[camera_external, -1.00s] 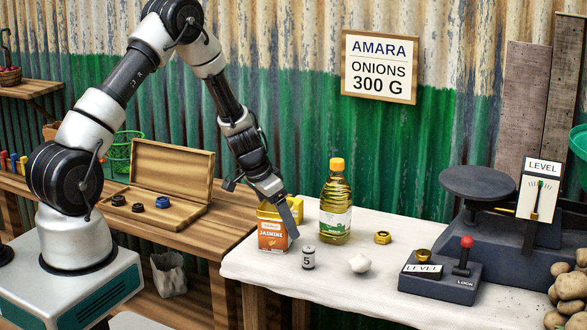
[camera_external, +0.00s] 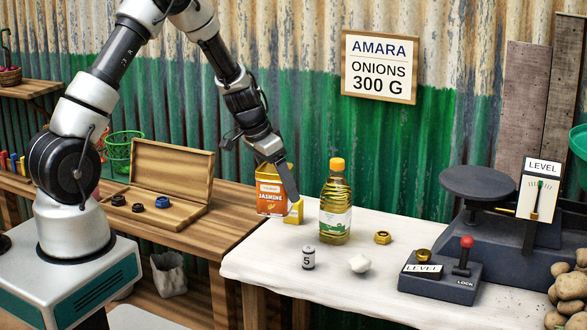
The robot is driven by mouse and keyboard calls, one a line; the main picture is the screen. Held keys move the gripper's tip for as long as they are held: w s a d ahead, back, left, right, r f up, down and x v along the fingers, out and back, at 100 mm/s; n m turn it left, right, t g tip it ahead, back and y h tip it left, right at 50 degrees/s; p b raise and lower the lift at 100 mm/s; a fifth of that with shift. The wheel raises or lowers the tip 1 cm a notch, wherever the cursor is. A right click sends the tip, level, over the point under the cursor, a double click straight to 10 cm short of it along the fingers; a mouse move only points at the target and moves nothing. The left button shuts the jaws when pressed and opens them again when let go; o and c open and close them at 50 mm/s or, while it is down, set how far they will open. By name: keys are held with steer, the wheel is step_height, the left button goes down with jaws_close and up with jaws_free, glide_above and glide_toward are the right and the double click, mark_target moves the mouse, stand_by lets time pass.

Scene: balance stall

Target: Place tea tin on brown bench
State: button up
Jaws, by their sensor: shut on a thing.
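The tea tin (camera_external: 270,198) is orange and yellow with a white label reading JASMINE. My gripper (camera_external: 274,176) is shut on it from above and behind. The tin looks raised off the white-topped table, near its left edge, and is about upright. The brown bench (camera_external: 215,232) is the wooden one to the left of the white table. Its right end is bare. The far finger is mostly hidden behind the tin.
A small weight marked 5 (camera_external: 308,257) stands in front. An open wooden box (camera_external: 170,190) occupies the bench's middle. A scale (camera_external: 480,225) stands right.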

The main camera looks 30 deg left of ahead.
steer(key=w+a+n+y+b, duration=0.4)
steer(key=w+a+n, duration=0.7)
steer(key=w+a, duration=0.9)
steer(key=f, duration=0.3)
steer(key=s+a+f+b, duration=0.1)
steer(key=f, duration=0.5)
steer(key=shift+s+a+f, duration=0.2)
steer(key=shift+s+f, duration=0.1)
steer(key=shift+s, duration=0.05)
steer(key=shift+f+b, duration=0.15)
steer(key=shift+b, duration=0.2)
steer(key=o, duration=1)
steer(key=shift+c, duration=0.2)
